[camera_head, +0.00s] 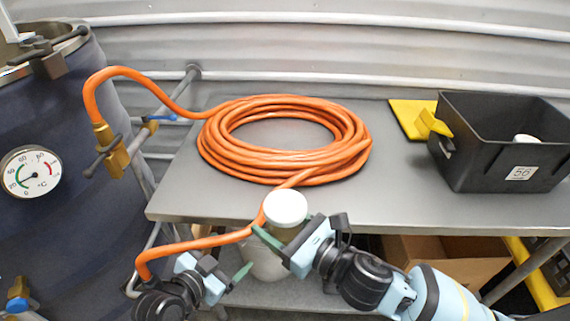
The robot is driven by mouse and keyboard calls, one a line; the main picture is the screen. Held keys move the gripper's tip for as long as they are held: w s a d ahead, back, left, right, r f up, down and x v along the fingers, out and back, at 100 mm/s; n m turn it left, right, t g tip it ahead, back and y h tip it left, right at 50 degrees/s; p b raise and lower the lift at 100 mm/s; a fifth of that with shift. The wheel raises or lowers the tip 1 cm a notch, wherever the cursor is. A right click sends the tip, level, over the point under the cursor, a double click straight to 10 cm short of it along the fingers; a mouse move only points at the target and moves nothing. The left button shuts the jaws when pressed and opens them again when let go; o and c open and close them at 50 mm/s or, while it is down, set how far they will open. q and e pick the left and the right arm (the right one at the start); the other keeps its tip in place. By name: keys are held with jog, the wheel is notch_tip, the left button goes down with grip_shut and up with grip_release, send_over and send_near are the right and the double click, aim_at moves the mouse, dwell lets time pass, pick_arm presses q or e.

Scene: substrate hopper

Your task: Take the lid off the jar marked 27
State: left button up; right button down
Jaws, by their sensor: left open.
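A small jar (284,233) with a white lid (286,207) on it is at the lower middle, in front of the table's front edge. Its contents look yellowish-brown, and no number on it can be read. My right gripper (281,240) is shut on the jar body from the right, one green finger crossing its near side; its other finger is mostly hidden. My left gripper (226,268) is open and empty, lower and to the left of the jar, apart from the lid.
A coiled orange hose (285,176) lies on the grey table (390,190), its end running down past the jar. A black crate (481,165) marked 56 stands at right by a yellow object (408,116). A dark tank (60,220) with a dial is at left. A whitish bucket (262,266) stands below.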

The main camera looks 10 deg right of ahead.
pick_arm(q)
jog(key=w+d+r+m+g+h, duration=0.15)
jog(key=w+d+r+m, duration=0.25)
jog(key=r, duration=0.4)
jog(key=w+d+r+m+g+h, duration=0.1)
jog(key=w+d+r+m+h, duration=0.2)
jog(key=r, duration=0.5)
jog(key=w+d+r+m+g+y, duration=0.1)
jog(key=d+r+m+g+y, duration=0.15)
jog(key=d+m, duration=0.35)
jog(key=w+d+r+m+g+y, duration=0.1)
jog(key=d+r+m+g, duration=0.2)
jog(key=m, duration=0.5)
notch_tip(320, 180, up, 7)
jog(key=n+g+y, duration=0.2)
jog(key=g+y, duration=0.1)
jog(key=y, duration=0.7)
send_over(285, 204)
jog(key=shift+f, duration=4.15)
jog(key=shift+c, duration=0.2)
